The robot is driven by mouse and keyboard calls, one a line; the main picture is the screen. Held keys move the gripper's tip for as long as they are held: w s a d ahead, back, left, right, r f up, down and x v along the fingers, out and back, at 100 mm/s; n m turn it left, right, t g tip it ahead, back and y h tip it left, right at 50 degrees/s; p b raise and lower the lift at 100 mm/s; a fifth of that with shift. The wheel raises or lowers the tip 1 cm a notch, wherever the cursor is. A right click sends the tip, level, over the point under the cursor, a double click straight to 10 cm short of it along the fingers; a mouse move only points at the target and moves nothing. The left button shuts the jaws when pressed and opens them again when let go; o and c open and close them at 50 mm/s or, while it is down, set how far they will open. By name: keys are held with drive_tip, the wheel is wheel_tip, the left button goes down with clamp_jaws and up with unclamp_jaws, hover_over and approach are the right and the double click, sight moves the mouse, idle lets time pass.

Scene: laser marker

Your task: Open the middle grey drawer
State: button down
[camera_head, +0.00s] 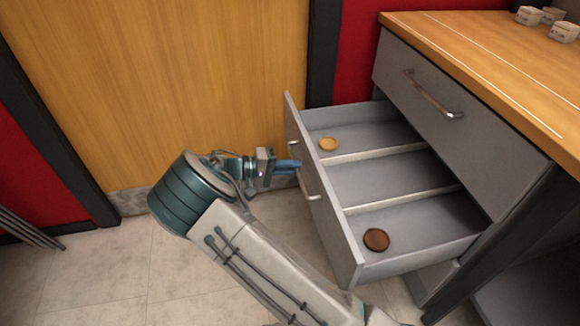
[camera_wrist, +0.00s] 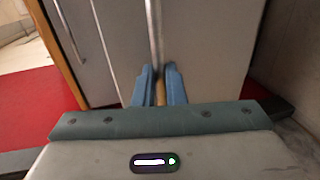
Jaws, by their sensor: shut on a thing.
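The middle grey drawer (camera_head: 345,238) is pulled well out below the closed top drawer in the head view. Two dividers split its inside into three compartments. Its metal handle (camera_head: 310,188) is on the front panel and shows as a long bar in the wrist view (camera_wrist: 153,30). My gripper (camera_head: 290,164) is at the far part of this handle, with its blue fingers against the front. In the wrist view my gripper (camera_wrist: 159,82) has its fingers on either side of the bar, shut on it. The exact contact is partly hidden.
A yellowish round item (camera_head: 328,144) lies in the far compartment and a brown one (camera_head: 376,239) in the near compartment. The closed top drawer (camera_head: 440,110) sits under the wooden counter (camera_head: 480,45), which bears small white containers (camera_head: 564,32). Tiled floor (camera_head: 105,270) lies left.

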drive_tip(key=shift+s, duration=0.1)
drive_tip(key=c, duration=1.5)
unclamp_jaws()
drive_tip(key=p+v, duration=0.3)
drive_tip(key=v, duration=1.1)
drive_tip(key=shift+f, duration=0.15)
drive_tip(key=s+d+r+m+g+y+p, duration=0.25)
drive_tip(key=d+r+g+y+p, duration=0.45)
drive_tip(key=d+r+p, duration=0.95)
drive_tip(key=s+d+r+t+y+p, duration=0.3)
drive_tip(key=s+d+r, duration=0.4)
drive_tip(key=s+r, duration=0.3)
drive_tip(key=s+d+r+t+y+p, duration=0.2)
drive_tip(key=s+d+r+y+p, duration=0.3)
drive_tip(key=r, duration=1.1)
drive_tip(key=s+d+m+p, duration=0.1)
drive_tip(key=s+p, duration=0.2)
drive_tip(key=s, duration=0.2)
drive_tip(key=shift+s+d+t, duration=0.35)
drive_tip(key=shift+s+t, duration=0.05)
